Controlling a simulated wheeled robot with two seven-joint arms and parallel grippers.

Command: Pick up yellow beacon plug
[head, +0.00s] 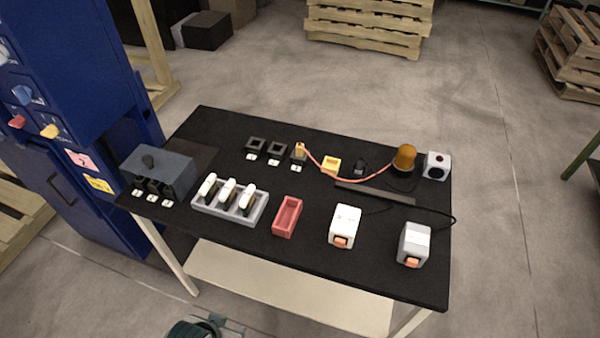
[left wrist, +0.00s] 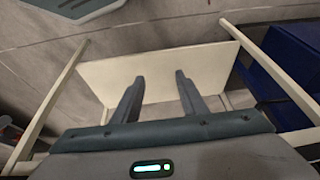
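The yellow beacon plug (head: 300,149) stands upright in the rightmost of three small black sockets at the back of the black table. A pink-red cord runs from it to the amber beacon (head: 404,157). A yellow open-topped holder (head: 331,166) sits just right of the plug. Part of my left gripper (head: 205,328) shows at the bottom edge of the head view, in front of and below the table, far from the plug. In the left wrist view my left gripper (left wrist: 158,88) has its fingers apart with nothing between them. My right gripper is not in view.
On the table (head: 365,270) stand a grey box (head: 160,170), a grey tray (head: 206,205) with white pieces, a red tray (head: 287,216), two white boxes and a speaker-like box (head: 436,165). A dark cable lies at right. A blue cabinet (head: 80,120) stands left.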

